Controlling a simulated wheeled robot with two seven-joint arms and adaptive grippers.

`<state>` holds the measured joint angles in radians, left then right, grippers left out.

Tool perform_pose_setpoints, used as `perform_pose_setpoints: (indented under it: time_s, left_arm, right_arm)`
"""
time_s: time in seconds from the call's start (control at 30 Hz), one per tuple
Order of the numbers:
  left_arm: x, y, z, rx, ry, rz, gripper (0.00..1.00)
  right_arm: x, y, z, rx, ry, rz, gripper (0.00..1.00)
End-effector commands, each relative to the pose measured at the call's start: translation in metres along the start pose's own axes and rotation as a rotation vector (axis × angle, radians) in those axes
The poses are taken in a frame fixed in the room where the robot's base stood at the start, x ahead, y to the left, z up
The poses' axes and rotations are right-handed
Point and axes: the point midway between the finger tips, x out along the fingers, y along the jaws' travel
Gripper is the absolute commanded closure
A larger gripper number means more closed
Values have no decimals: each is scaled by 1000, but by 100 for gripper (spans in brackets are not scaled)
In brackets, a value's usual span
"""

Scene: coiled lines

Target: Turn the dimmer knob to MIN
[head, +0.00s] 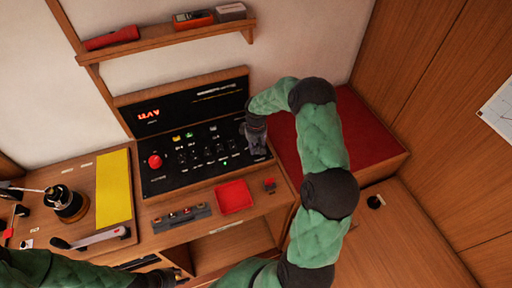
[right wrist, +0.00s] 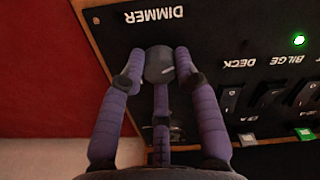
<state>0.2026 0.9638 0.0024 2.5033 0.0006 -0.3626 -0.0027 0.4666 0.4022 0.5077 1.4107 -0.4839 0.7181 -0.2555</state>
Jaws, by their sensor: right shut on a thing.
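The dimmer knob (right wrist: 159,66) is a round grey knob on the black switch panel (right wrist: 215,50), beside the upside-down DIMMER label (right wrist: 152,15) in the right wrist view. My right gripper (right wrist: 158,72) is shut on it, with fingers on both sides and a third below. The knob's pointer and any MIN mark cannot be made out. In the head view my right gripper (head: 256,138) is at the panel's right end and hides the knob. My left gripper (head: 168,277) is at the bottom edge, partly cut off, and its jaws are unclear.
The panel carries a red button (head: 155,161), several rocker switches and a lit green lamp (right wrist: 299,40). A red tray (head: 234,196) lies on the desk in front. A red cushion (head: 365,133) is at the right. A shelf (head: 160,41) hangs above.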

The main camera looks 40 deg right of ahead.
Motion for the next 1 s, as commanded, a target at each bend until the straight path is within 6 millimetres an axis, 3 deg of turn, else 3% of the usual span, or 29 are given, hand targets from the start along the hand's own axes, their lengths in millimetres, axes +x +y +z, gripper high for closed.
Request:
perform_pose_setpoints:
  time_s: [0.73, 0.77, 0.83, 1.0]
  left_arm:
    - [0, 0, 0, 0, 0, 0, 60]
    - [0, 0, 0, 0, 0, 0, 60]
    - [0, 0, 0, 0, 0, 0, 60]
    - [0, 0, 0, 0, 0, 0, 60]
  right_arm:
    - [0, 0, 0, -93, 0, 1, 100]
    - [0, 0, 0, -93, 0, 1, 65]
    - [0, 0, 0, -92, 0, 1, 45]
    - [0, 0, 0, -92, 0, 0, 44]
